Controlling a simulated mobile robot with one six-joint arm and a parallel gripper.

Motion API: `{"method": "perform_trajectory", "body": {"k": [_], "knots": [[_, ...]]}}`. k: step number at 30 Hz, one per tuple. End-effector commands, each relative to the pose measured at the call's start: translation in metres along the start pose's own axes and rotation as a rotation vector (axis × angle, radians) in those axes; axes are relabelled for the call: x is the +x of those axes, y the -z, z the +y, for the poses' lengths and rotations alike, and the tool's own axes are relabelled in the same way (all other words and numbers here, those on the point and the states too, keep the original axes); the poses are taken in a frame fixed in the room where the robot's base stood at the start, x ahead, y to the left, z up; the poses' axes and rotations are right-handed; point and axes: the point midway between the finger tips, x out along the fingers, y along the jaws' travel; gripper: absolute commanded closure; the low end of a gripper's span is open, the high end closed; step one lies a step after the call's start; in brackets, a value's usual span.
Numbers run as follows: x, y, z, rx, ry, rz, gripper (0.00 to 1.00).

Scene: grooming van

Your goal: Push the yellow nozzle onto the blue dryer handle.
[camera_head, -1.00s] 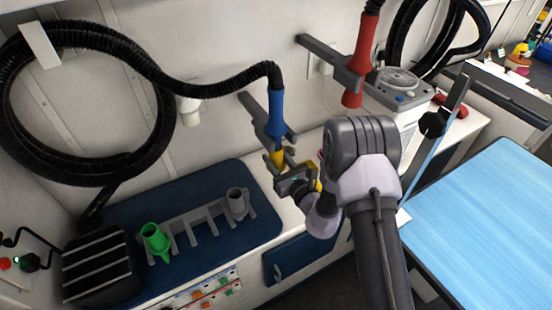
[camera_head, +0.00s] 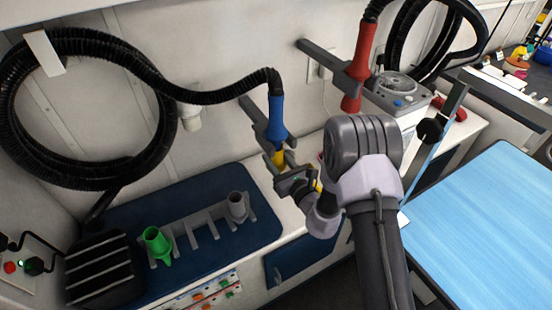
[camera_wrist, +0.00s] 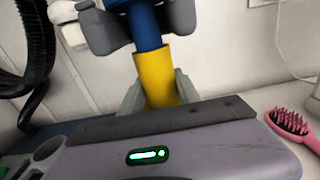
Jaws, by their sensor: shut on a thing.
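The blue dryer handle (camera_head: 276,118) hangs nose-down in a grey wall bracket (camera_head: 254,113) at the end of a black hose. The yellow nozzle (camera_head: 279,157) is directly below it, in line and upright. My gripper (camera_head: 282,168) is shut on the nozzle from the side. In the wrist view the yellow nozzle (camera_wrist: 157,76) stands between my grey fingers, and the lower end of the blue handle (camera_wrist: 146,27) meets its top rim. I see no gap there; how deep the handle sits inside is hidden. My gripper body covers the nozzle's lower end.
A red dryer handle (camera_head: 358,70) hangs in another bracket to the right. A green nozzle (camera_head: 156,242) and a grey nozzle (camera_head: 237,205) stand in a rack on the blue mat (camera_head: 262,220). A pink brush (camera_wrist: 290,124) lies right of my gripper. A blue-topped table (camera_head: 490,220) is at right.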

Motion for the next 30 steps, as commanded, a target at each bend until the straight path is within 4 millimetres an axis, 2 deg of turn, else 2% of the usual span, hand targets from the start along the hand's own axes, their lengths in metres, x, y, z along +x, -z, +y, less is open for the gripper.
{"method": "perform_trajectory", "body": {"k": [28,29,30], "knots": [[0.000,-0.011,0.000,0.000,0.000,-0.001,1.00],[0.000,-0.011,0.000,0.000,0.000,-0.001,0.57],[0.000,-0.012,0.000,0.000,0.000,-0.001,0.49]]}}
